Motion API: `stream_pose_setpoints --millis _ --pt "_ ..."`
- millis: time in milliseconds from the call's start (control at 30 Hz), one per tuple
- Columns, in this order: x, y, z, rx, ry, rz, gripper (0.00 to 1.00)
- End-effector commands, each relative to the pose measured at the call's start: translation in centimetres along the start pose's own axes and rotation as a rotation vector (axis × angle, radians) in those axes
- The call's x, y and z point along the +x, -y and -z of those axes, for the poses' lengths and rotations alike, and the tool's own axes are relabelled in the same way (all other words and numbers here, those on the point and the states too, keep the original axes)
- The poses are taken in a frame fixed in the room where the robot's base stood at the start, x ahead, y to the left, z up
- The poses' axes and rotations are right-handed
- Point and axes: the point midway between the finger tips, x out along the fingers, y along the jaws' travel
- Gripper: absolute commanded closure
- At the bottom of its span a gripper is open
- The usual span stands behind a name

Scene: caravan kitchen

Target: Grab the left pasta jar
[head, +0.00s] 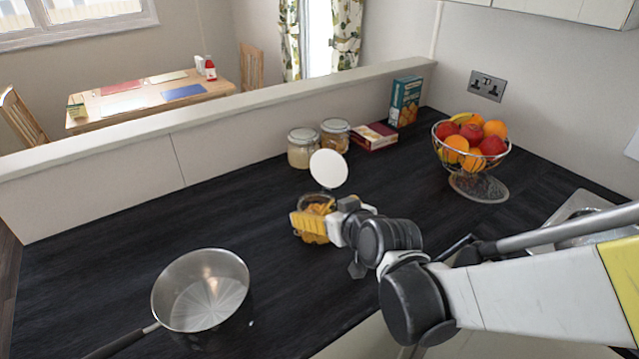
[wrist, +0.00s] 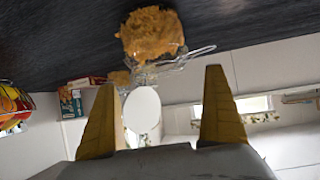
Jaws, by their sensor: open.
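A glass jar of orange-brown pasta (head: 318,204) stands on the dark worktop, its round white lid (head: 328,169) swung up open. In the wrist view, the picture is upside down and the pasta (wrist: 152,32) shows just beyond the fingertips, with the lid (wrist: 142,108) between the fingers. My gripper (head: 309,226) is open, its yellow fingers beside the jar and partly hiding it; in the wrist view, its fingers (wrist: 158,78) are wide apart with nothing clamped. Two closed jars stand farther back: one with pale contents (head: 301,153) and one with brownish contents (head: 336,139).
A steel pan (head: 202,290) stands at the front left. A low wall (head: 220,140) edges the worktop. The worktop left of the jar is clear.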

Motion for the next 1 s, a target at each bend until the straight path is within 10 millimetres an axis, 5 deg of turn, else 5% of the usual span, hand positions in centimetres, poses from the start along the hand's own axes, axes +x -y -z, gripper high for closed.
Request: stream_pose_setpoints --millis 467,700,900,1000 --pt "5.5 -0.2 -0.6 -0.001 0.001 0.000 0.00" --pt "5.6 -0.3 -0.3 0.000 0.001 0.000 0.00" --pt "5.6 -0.3 -0.3 0.000 0.001 0.000 0.60" --pt "5.6 -0.3 -0.3 0.000 0.000 -0.001 0.60"
